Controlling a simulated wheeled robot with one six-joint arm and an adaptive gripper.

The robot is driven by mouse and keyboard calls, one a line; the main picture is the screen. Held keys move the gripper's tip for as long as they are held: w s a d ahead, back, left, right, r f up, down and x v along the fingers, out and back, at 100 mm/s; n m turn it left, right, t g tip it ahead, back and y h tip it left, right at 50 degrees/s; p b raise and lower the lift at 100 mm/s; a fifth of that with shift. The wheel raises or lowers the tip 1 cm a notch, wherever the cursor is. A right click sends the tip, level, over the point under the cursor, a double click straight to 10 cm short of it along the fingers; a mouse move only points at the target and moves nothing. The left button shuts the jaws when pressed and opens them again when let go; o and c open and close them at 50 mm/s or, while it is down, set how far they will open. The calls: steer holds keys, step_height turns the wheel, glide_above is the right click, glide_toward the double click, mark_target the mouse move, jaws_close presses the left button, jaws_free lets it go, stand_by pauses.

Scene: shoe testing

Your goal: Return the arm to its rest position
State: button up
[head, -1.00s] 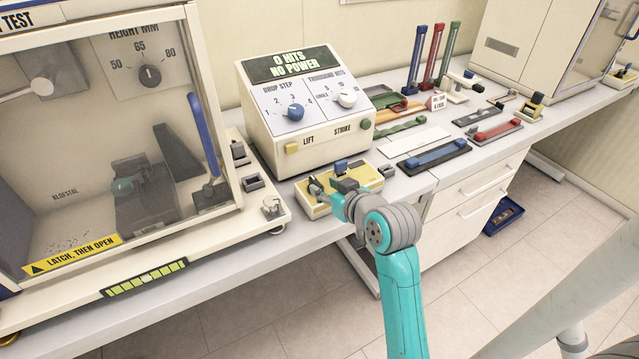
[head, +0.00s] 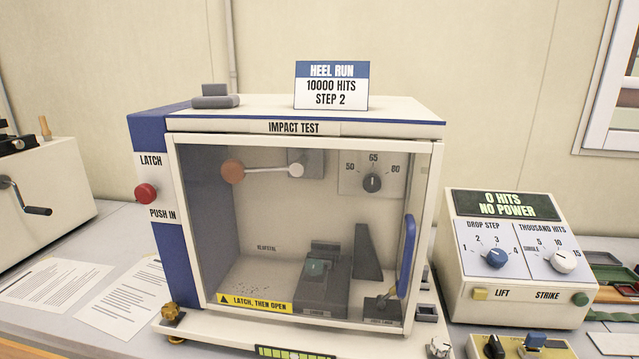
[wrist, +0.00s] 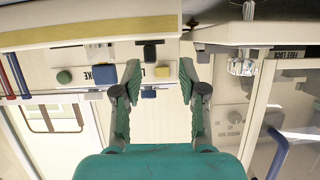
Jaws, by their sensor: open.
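My gripper (wrist: 160,92) is open in the wrist view, with its two dark green fingers apart and nothing held between them. The wrist view looks upside down. Beyond the fingers it shows the control box's front with a green button (wrist: 64,77), a blue block (wrist: 104,74) and a yellow button (wrist: 162,72). My arm and gripper are not in the head view, so the arm's overall pose is hidden there.
The impact test cabinet (head: 310,128) stands mid-bench with its clear door closed. The control box (head: 520,272) to its right reads "0 HITS NO POWER". A yellow fixture (head: 515,345) lies in front of it. Papers (head: 120,295) lie at left.

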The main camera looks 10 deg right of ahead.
steer(key=s+a+f+y, duration=0.1)
steer(key=s+a+f, duration=1.1)
steer(key=s+a, duration=0.2)
steer(key=s+a+n+y, duration=0.1)
steer(key=s+a, duration=0.2)
steer(key=s, duration=0.6)
steer(key=s+a+r+n+t+y, duration=0.1)
steer(key=s+a+n, duration=0.1)
steer(key=s, duration=0.7)
steer(key=shift+s+a+r+t+y, duration=0.3)
steer(key=shift+s+a, duration=0.05)
steer(key=shift+a, duration=0.35)
